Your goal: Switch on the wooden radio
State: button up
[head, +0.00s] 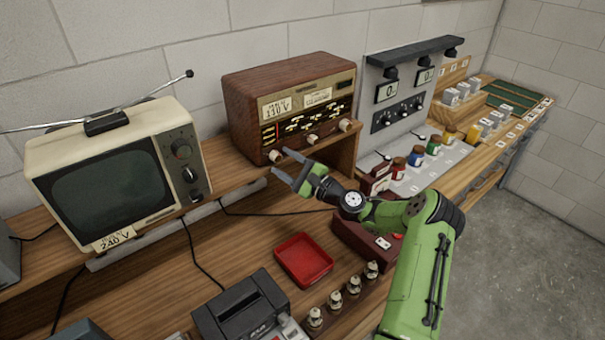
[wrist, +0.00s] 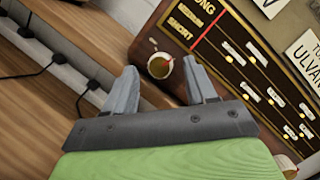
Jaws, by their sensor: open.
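The wooden radio (head: 290,105) stands on the raised shelf against the wall. Its front has a dark dial panel, paper labels, one reading 110 V, and a row of cream knobs along the bottom. My gripper (head: 283,163) is open at the radio's lower left corner, by the left knob (head: 275,156). In the wrist view, this knob (wrist: 160,66) shows in the gap between the open fingertips (wrist: 163,75), a little beyond them. The fingers do not visibly grip it. The middle knob (head: 312,139) and right knob (head: 345,125) are clear of my gripper.
A cream television (head: 118,175) labelled 240 V stands left of the radio. Below are a red tray (head: 303,260), a dark device (head: 240,305) and several terminal posts. A metered panel (head: 400,95) with coloured jars stands to the right. Cables hang from the shelf.

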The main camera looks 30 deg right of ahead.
jog(key=b+v, duration=0.1)
jog(key=v, duration=1.3)
jog(key=shift+s+f+b, duration=0.15)
jog(key=shift+s+b, duration=0.05)
jog(key=shift+b, duration=0.1)
jog(key=shift+d, duration=0.15)
jog(key=s+a+n+g, duration=0.2)
jog(key=a+n+g, duration=0.45)
jog(key=a, duration=0.35)
jog(key=s+a+n+g, duration=0.2)
jog(key=a+n+g, duration=0.45)
jog(key=a, duration=0.25)
jog(key=s+r+n+h, duration=0.3)
jog(key=s+r+h, duration=0.1)
jog(key=s, duration=0.7)
jog(key=s+r+n+h, duration=0.4)
jog(key=s+r+h, duration=0.1)
jog(key=s, duration=0.7)
jog(key=shift+a+n+t, duration=0.25)
jog(key=shift+n+t, duration=0.05)
jog(key=shift+t, duration=0.1)
